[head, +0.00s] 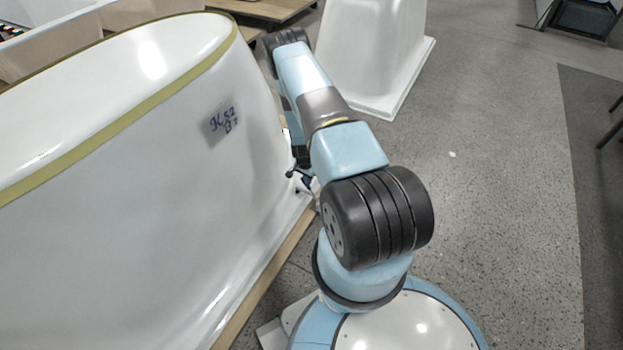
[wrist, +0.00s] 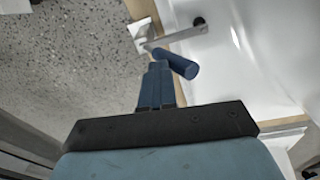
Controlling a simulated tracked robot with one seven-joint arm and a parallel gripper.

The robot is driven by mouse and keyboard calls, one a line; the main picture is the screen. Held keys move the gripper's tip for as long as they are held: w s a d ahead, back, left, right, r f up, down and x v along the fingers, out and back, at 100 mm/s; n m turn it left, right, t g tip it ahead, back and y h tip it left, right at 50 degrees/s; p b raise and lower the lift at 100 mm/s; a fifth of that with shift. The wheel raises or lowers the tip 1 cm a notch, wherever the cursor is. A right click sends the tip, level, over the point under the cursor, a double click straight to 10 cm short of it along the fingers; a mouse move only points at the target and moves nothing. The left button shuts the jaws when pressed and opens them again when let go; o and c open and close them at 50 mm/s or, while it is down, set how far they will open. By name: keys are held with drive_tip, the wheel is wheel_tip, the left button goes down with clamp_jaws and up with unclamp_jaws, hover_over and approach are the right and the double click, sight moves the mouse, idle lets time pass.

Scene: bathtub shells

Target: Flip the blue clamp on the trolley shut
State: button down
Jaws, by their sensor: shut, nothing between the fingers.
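The clamp's blue handle (wrist: 178,64) shows in the wrist view as a short cylinder slanting down to the right, just beyond my fingertips. Its metal arm (wrist: 178,36) reaches right to a black tip (wrist: 199,22) by the white shell's edge. My gripper (wrist: 157,64) is shut and empty, with its dark blue fingers side by side. The fingertips overlap the handle's left part in the picture; I cannot tell whether they touch it. In the head view my arm hides most of the clamp, but its black tip (head: 290,173) shows beside the shell's base. The trolley (head: 262,284) is a wooden-edged base under the shell.
A large white bathtub shell (head: 150,180) with a yellow-green rim and handwritten marking fills the left. Another white shell (head: 370,55) stands behind my arm. The grey speckled floor (head: 500,200) to the right is mostly clear.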

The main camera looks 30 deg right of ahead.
drive_tip(key=shift+w+a, duration=0.3)
drive_tip(key=shift+a, duration=0.05)
drive_tip(key=shift+s+r, duration=0.1)
